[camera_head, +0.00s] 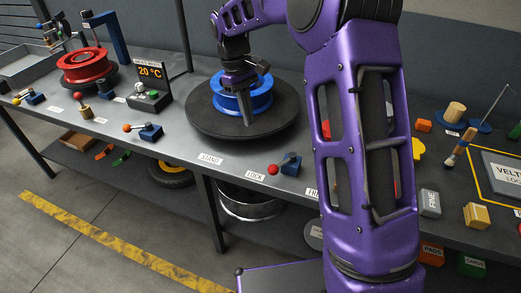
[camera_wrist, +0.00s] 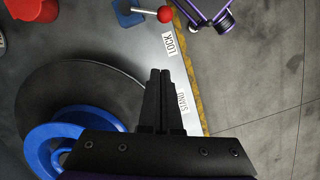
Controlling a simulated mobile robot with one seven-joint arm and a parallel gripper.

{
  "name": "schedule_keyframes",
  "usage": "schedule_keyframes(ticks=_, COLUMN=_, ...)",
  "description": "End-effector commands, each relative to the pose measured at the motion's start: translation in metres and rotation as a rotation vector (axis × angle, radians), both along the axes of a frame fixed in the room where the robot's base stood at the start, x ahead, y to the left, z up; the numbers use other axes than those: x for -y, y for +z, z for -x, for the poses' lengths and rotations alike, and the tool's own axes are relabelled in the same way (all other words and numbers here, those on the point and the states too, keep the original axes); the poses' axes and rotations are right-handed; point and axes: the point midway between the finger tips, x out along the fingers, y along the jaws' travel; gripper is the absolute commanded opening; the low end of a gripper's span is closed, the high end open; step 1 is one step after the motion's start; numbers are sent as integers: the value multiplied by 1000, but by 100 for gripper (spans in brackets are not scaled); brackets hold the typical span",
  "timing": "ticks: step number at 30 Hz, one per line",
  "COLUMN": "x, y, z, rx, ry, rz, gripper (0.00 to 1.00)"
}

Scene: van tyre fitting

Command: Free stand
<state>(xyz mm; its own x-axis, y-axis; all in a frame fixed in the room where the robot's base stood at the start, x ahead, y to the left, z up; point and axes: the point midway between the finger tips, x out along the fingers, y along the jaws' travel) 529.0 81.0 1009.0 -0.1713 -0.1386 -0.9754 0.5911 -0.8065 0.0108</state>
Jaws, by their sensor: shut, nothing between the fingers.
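The stand is a black round turntable (camera_head: 205,120) on the grey bench, with a blue wheel rim (camera_head: 262,98) lying on it. A STAND label (camera_head: 210,159) is at the bench's front edge. To its right, by the LOCK label (camera_head: 256,176), is a lock lever (camera_head: 291,165) with a red ball (camera_head: 272,169). My gripper (camera_head: 248,124) points down over the turntable in front of the blue rim, its fingers shut and empty. In the wrist view the fingers (camera_wrist: 160,74) are together between the turntable (camera_wrist: 60,77) and the lever's red ball (camera_wrist: 166,14). Whether they touch anything cannot be told.
At left are a red rim (camera_head: 86,66) on another round plate, a 20 °C display (camera_head: 150,72) and another lever (camera_head: 148,131). At right, behind my purple arm, are a grey FINE block (camera_head: 429,203) and small coloured blocks. A tyre (camera_head: 170,175) lies on the lower shelf.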

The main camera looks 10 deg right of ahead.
Motion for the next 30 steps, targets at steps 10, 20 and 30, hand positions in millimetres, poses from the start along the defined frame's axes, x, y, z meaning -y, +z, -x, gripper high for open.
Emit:
schedule_keyframes(ticks=10, x=-1, y=0, z=3, rx=-15, ry=-2, rz=-4, gripper=0)
schedule_keyframes(ticks=20, x=4, y=-29, z=8, rx=-17, ry=-3, rz=-3, gripper=0)
schedule_keyframes(ticks=30, x=13, y=-100, z=22, rx=-18, ry=-3, rz=-4, gripper=0)
